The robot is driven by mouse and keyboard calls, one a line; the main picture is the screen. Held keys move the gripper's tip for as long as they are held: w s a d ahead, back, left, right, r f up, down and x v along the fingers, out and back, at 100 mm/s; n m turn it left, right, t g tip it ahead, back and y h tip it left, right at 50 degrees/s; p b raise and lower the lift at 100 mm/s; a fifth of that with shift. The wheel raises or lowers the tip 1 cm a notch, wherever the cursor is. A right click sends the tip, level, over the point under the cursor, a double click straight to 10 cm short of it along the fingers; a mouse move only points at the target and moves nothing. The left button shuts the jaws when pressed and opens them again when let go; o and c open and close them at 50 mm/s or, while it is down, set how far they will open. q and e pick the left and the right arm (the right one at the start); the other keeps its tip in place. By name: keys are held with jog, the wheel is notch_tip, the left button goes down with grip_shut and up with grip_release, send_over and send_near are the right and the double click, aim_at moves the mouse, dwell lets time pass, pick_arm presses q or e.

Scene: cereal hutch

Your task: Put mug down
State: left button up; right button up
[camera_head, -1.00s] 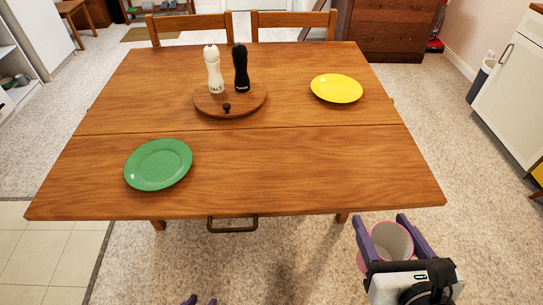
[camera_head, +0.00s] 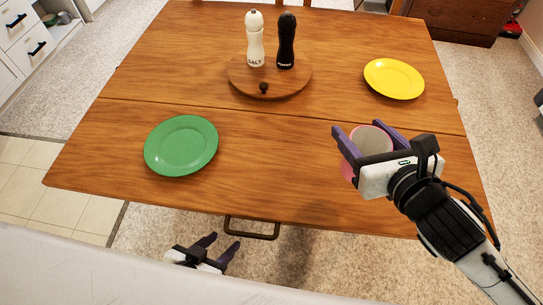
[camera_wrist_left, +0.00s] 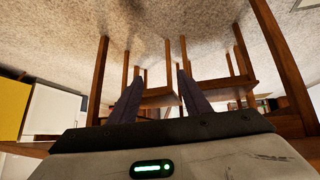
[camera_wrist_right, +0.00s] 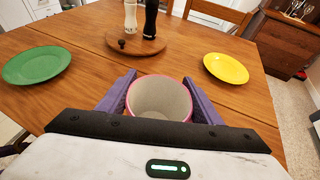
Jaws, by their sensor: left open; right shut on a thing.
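The mug (camera_head: 369,143) is pinkish-red outside with a pale inside. It is upright between the purple fingers of my right gripper (camera_head: 372,136), which is shut on it. The mug is over the right front part of the wooden table (camera_head: 280,150); I cannot tell whether its base touches the top. In the right wrist view the mug (camera_wrist_right: 158,98) shows its open rim, empty inside. My left gripper (camera_head: 225,248) is open and empty, low in front of the table's front edge. The left wrist view shows its fingers (camera_wrist_left: 155,95) apart, facing chair and table legs.
A green plate (camera_head: 181,146) lies at the front left of the table, a yellow plate (camera_head: 394,79) at the back right. A round wooden board (camera_head: 270,84) holds a white salt mill (camera_head: 255,40) and a black mill (camera_head: 287,42). The table's front middle is clear.

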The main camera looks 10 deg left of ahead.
jog(key=w+r, duration=0.2)
jog(key=w, duration=0.2)
jog(key=shift+n+y, duration=0.3)
jog(key=shift+y, duration=0.1)
jog(key=f, duration=0.3)
jog(key=f+b, duration=0.1)
jog(key=f, duration=0.2)
jog(key=w+d+f+b, duration=0.1)
jog(key=f, duration=0.2)
jog(key=shift+f, duration=0.3)
pick_arm(q)
jog(key=shift+w+d+f, duration=0.3)
jog(key=shift+w+d, duration=0.05)
jog(key=shift+w, duration=0.15)
pick_arm(e)
jog(key=shift+f, duration=0.15)
jog(key=o, duration=1.3)
jog(key=shift+f, duration=0.1)
pick_arm(q)
jog(key=shift+f, duration=0.1)
